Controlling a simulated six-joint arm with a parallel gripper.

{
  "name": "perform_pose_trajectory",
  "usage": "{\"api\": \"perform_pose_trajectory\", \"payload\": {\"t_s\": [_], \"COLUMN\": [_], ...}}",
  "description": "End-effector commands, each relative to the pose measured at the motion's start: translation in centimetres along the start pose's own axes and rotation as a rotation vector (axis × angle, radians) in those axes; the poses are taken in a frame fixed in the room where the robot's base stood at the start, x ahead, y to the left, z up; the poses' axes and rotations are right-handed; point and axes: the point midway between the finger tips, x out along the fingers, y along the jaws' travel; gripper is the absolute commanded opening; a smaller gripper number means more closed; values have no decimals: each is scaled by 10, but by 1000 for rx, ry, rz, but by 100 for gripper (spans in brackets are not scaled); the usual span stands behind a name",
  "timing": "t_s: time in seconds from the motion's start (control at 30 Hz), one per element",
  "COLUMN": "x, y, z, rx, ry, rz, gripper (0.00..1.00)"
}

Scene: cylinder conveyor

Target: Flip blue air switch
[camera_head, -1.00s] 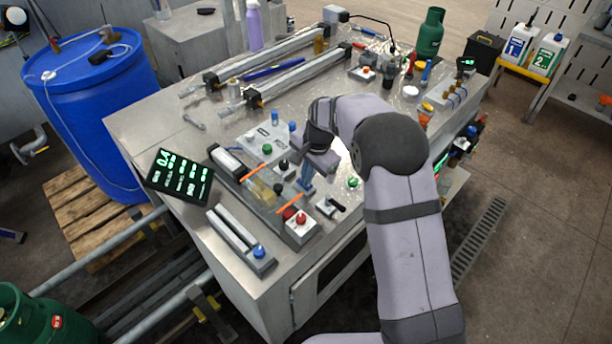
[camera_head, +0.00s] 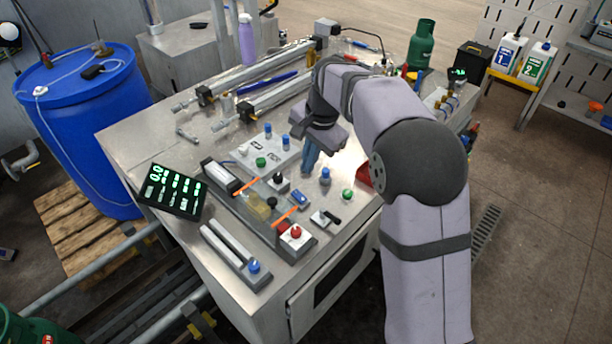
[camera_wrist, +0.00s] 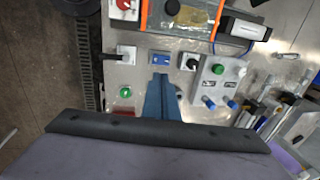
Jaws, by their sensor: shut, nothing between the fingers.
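A small blue switch (camera_head: 299,199) on a flat plate lies on the metal bench, right of the orange-edged conveyor unit. It also shows in the wrist view (camera_wrist: 160,59), just beyond the fingertips. My gripper (camera_head: 308,168) points down with its blue fingers together and empty. In the head view it appears behind the small blue switch and apart from it; its exact height is unclear. A blue-topped knob (camera_head: 325,177) stands just right of the fingers. Two blue knobs (camera_head: 285,142) stand on the grey panel to the left.
A red button box (camera_head: 295,236), a black-lever switch (camera_head: 325,218), a black knob (camera_head: 278,179) and a green button (camera_head: 347,195) surround the spot. The conveyor unit (camera_head: 222,175) and a green-digit display (camera_head: 173,191) are to the left. Cylinders lie behind.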

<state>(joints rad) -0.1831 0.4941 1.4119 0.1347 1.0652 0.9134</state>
Motion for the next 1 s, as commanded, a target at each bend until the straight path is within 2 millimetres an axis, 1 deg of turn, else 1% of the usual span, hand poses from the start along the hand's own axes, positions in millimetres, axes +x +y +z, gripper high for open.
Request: {"api": "perform_pose_trajectory", "payload": {"t_s": [0.1, 0.3, 0.63, 0.83, 1.0], "x": [-9, -14, -12, -9, -11], "y": [0, 0, -1, -7, -12], "z": [0, 0, 0, -1, 0], "rx": [0, 0, -1, -2, -1], "ry": [1, 0, 0, 1, 0], "rz": [-1, 1, -1, -1, 1], "gripper": [0, 0, 0, 0, 0]}}
